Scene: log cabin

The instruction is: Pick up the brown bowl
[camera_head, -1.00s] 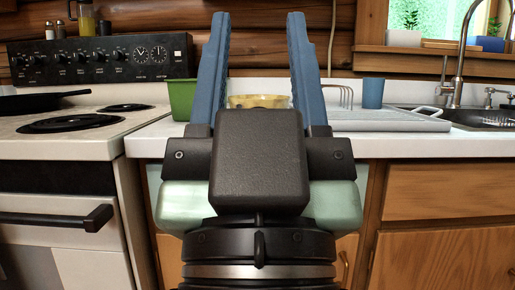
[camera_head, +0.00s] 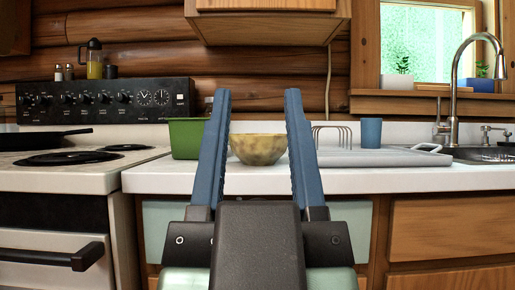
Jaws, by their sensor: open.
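A yellowish-brown bowl (camera_head: 258,149) stands upright on the white counter (camera_head: 400,180), seen between my two fingers. My gripper (camera_head: 258,100) is open, with its two blue fingers apart and pointing up in the picture, one on each side of the bowl. Nothing is held between them. The fingers are in front of the bowl; how far the bowl is from the fingertips I cannot tell. The bowl's rim and most of its body show.
A green container (camera_head: 186,139) stands just left of the bowl. To the right are a wire rack (camera_head: 330,136), a blue cup (camera_head: 371,132), a grey tray (camera_head: 400,157) and the sink faucet (camera_head: 455,90). The stove (camera_head: 70,170) with a black pan (camera_head: 40,139) is at the left. A cabinet (camera_head: 267,15) hangs above.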

